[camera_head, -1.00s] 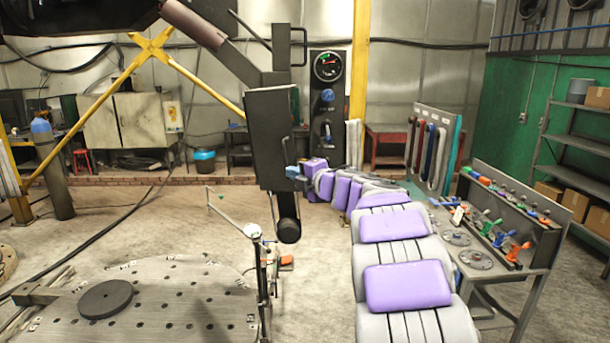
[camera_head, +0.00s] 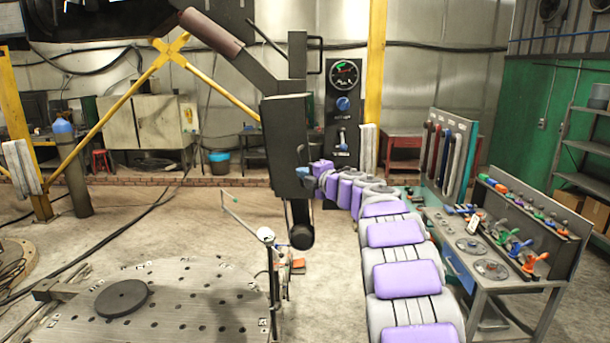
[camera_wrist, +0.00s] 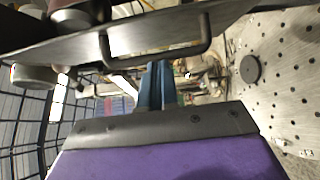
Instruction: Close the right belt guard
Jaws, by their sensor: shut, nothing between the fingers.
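A dark grey upright panel (camera_head: 290,145), which looks like the belt guard, hangs on the boom's head left of my gripper in the head view. A black bracket handle (camera_head: 315,57) stands out above it. My gripper (camera_head: 308,172) is at the panel's lower right edge; I cannot tell whether it touches. In the wrist view a dark plate with a bracket handle (camera_wrist: 158,38) crosses the top, just beyond my blue gripper fingers (camera_wrist: 156,83). The fingers are together and empty. The guard's hinge and far side are hidden.
A round drilled table (camera_head: 180,300) with a black disc (camera_head: 121,298) lies at lower left. A workbench (camera_head: 515,282) with coloured tools stands at right. A gauge panel (camera_head: 343,110) stands behind the boom. A wire mesh (camera_wrist: 25,125) shows at the wrist view's left.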

